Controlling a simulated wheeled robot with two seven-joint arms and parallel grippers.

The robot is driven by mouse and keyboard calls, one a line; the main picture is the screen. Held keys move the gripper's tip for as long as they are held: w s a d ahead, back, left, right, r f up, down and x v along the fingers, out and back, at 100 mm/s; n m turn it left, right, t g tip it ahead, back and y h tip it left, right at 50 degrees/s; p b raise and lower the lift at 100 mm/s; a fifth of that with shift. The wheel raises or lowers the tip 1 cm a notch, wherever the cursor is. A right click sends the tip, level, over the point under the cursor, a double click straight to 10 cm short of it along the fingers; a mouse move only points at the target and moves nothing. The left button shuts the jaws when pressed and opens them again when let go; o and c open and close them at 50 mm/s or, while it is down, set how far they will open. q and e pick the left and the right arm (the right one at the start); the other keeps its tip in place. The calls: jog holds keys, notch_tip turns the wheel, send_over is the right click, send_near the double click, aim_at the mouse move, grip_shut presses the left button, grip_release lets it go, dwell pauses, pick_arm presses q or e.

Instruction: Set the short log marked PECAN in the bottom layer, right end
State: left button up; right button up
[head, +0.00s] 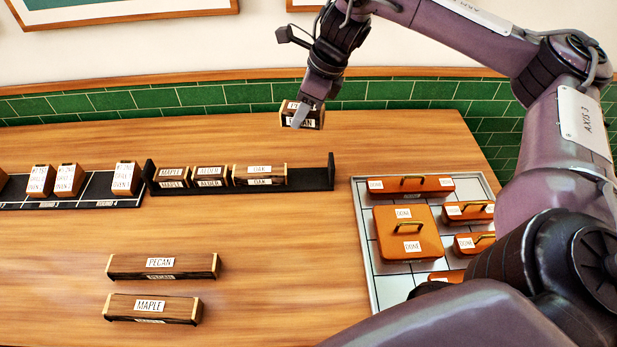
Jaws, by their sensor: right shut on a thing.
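A short dark log marked PECAN (315,117) with light end faces is in my right gripper (300,113), in the upper middle of the head view. The gripper is shut on it and holds it up, beyond the rack's right end in the picture. A black rack (310,183) with upright end posts lies below it. In the rack, from the left, are short logs marked MAPLE (172,176), ALDER (209,176) and OAK (259,175). Bare rack floor shows between OAK and the right post. My left gripper is not in view.
Long logs marked PECAN (163,266) and MAPLE (153,308) lie on the table at the front left. A dark strip (95,190) with tan blocks adjoins the rack's left. A tray (366,235) of orange lidded boxes stands right. The table's front middle is clear.

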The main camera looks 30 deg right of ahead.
jog(key=shift+w+d+r+n+g, duration=0.15)
jog(key=shift+d+n+g, duration=0.25)
jog(key=shift+d+n, duration=0.55)
jog(key=shift+a+f+n+y, duration=0.1)
jog(key=shift+f+n+y, duration=0.15)
jog(key=shift+f+y, duration=0.1)
jog(key=b, duration=0.6)
send_over(303, 178)
jog(key=d, duration=0.1)
jog(key=f, duration=1.3)
jog(key=shift+s+d+f, duration=0.1)
jog(key=shift+s+f, duration=0.15)
jog(key=shift+s, duration=0.15)
jog(key=shift+f, duration=0.35)
notch_tip(303, 178, down, 5)
jog(key=shift+f+p, duration=0.1)
jog(key=shift+p, duration=0.25)
jog(key=o, duration=1)
